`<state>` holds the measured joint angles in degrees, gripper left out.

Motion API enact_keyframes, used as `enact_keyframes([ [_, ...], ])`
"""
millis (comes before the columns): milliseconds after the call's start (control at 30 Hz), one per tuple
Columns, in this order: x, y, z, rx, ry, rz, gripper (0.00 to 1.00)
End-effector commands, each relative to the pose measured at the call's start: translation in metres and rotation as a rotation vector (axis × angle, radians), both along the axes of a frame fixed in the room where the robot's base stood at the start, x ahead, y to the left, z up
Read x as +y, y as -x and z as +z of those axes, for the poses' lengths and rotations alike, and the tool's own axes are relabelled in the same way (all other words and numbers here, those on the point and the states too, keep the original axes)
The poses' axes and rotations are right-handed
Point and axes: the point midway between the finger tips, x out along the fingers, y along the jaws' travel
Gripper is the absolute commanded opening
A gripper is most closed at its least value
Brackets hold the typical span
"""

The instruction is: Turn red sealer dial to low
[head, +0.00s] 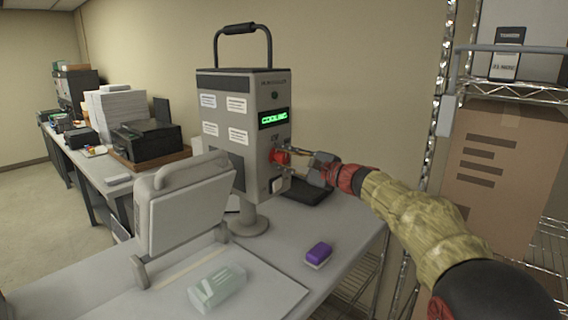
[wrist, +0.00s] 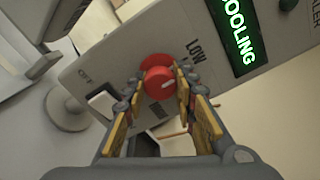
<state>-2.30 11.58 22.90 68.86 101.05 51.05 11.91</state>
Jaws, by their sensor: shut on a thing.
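The red sealer dial (head: 278,157) is on the front of the tall grey sealer unit (head: 263,95). In the wrist view the dial (wrist: 158,68) sits between my two fingertips, with a small pale mark on its face. Where that mark points is hard to tell. The word LOW (wrist: 196,50) is printed beside the dial. My gripper (head: 288,158) reaches in from the right and is shut on the dial; its fingers also show in the wrist view (wrist: 160,84). The fingers hide the dial's sides. A green display (head: 273,118) reads COOLING.
A purple-and-white block (head: 318,254) and a clear greenish case (head: 216,287) lie on the bench. A grey padded device (head: 187,207) stands left of the sealer. A wire rack with a cardboard box (head: 503,165) is at right, close to my arm.

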Motion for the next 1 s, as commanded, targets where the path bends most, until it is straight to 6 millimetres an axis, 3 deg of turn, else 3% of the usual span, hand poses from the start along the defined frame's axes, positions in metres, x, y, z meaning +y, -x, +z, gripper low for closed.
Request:
enact_keyframes([
  [300, 0.0001, -0.0001, -0.0004, 0.0, 0.001, 0.0, 0.02],
  [333, 0.0001, 0.0, -0.0004, 0.0, 0.001, 0.0, 0.28],
  [667, 0.0, -0.0001, -0.0003, -0.001, 0.001, 0.0, 0.46],
  [1000, -0.0022, 0.0014, -0.0001, 0.0, 0.0, -0.001, 0.46],
])
